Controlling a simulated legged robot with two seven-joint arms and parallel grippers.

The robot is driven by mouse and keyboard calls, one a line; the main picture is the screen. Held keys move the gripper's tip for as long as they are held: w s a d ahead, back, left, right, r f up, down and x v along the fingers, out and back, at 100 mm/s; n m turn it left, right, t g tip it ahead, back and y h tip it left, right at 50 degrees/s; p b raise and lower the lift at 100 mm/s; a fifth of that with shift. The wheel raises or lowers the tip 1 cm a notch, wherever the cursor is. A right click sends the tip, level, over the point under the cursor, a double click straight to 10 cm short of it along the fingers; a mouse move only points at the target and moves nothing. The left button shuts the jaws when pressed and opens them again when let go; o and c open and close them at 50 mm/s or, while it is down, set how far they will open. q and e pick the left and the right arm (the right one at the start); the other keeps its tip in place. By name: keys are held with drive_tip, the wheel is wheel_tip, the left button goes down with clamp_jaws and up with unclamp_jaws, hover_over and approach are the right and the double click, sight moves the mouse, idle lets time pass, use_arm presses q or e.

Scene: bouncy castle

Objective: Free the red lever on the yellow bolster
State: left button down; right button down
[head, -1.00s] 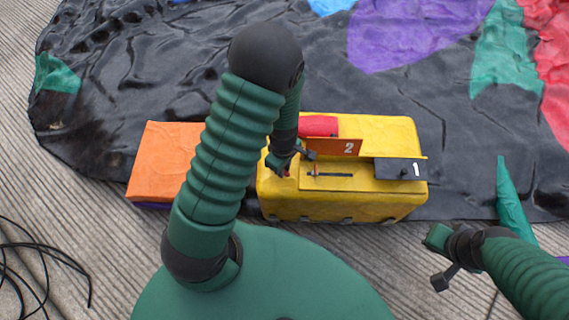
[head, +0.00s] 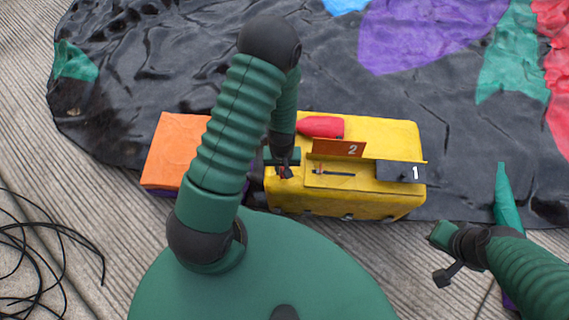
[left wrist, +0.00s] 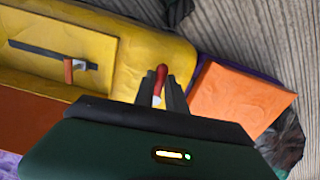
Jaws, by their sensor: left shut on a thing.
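The yellow bolster (head: 400,205) lies in front of me at the edge of the black sheet. A red rounded piece (head: 321,127), perhaps the red lever, lies along its top behind an orange plate marked 2 (head: 338,149). A black plate marked 1 (head: 400,172) is at its right. A small orange-red peg (head: 317,166) stands at the left part of a dark slot; it also shows in the left wrist view (left wrist: 69,70). My left gripper (head: 286,172) is at the bolster's left end, shut on a red-tipped piece (left wrist: 161,75). My right gripper (head: 441,257) is off the bolster, its jaws unclear.
An orange block (head: 176,150) stands just left of the bolster. Black cables (head: 45,245) lie on the grey ribbed floor at the left. A green pointed piece (head: 507,197) lies at the right.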

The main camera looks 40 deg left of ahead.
use_arm(q)
drive_tip(key=shift+s+a+m, duration=0.1)
drive_tip(key=shift+a+m, duration=0.05)
drive_tip(key=shift+m, duration=0.25)
idle(0.3)
drive_tip(key=c, duration=1.4)
unclamp_jaws()
wheel_tip(320, 180, up, 17)
drive_tip(key=p, duration=0.7)
drive_tip(key=shift+f+p, duration=0.15)
drive_tip(key=shift+p, duration=0.15)
